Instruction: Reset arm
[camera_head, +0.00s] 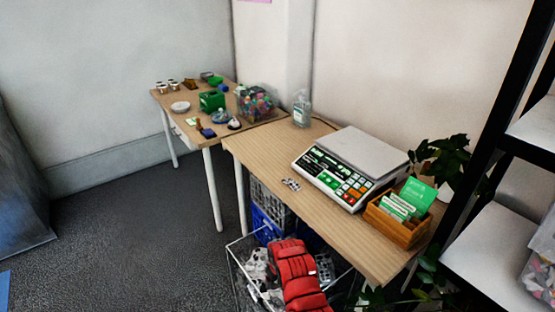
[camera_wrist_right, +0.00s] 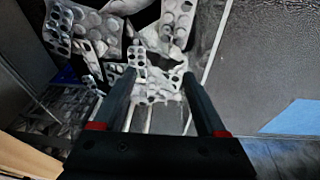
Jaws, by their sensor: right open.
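My right gripper (camera_wrist_right: 160,85) shows clearly in the right wrist view. Its two dark fingers are apart, with nothing held between them. Beyond the fingertips lie several silver blister packs (camera_wrist_right: 172,22) in a wire basket; how far away they are is hard to tell. In the head view the wire basket (camera_head: 246,285) stands below the front table's near edge with silver packs inside. My right gripper's fingertips cannot be made out there. My left gripper is in neither view.
The front wooden table (camera_head: 258,152) holds a scale (camera_head: 345,165), a small blister pack (camera_head: 291,184), a card box (camera_head: 395,228) and a clear bottle (camera_head: 301,110). A second table (camera_head: 165,98) stands behind. A black shelf rises at right. Dark floor (camera_head: 120,230) at left is open.

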